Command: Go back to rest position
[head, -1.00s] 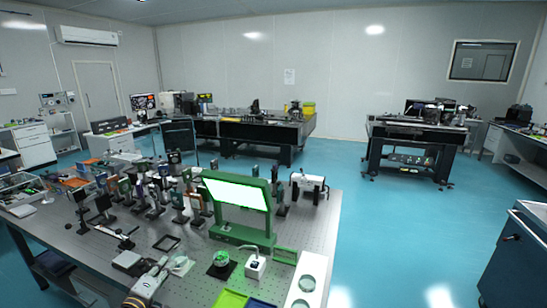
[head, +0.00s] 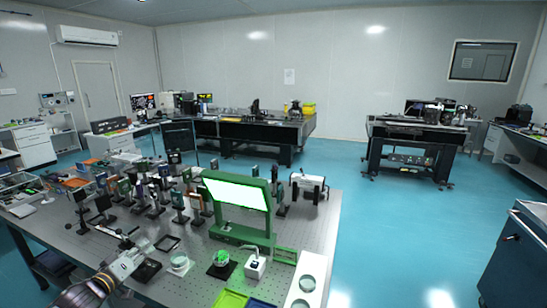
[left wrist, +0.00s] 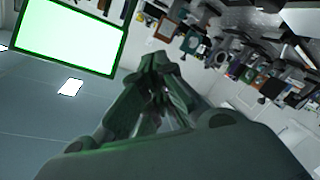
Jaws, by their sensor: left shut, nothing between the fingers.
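My left gripper (head: 137,246) is shut and empty, above the front left part of the near optical table (head: 318,230) in the head view. Its arm comes in from the bottom left. In the left wrist view its fingers (left wrist: 155,62) meet at the tips with nothing between them. My right gripper is in neither view.
A green-framed lit panel (head: 237,193) stands mid-table; it also shows in the left wrist view (left wrist: 68,32). Several optical mounts (head: 150,190) crowd behind my left gripper. A white holder with round dishes (head: 305,286) is at the front right. Blue floor (head: 400,240) right of the table is clear.

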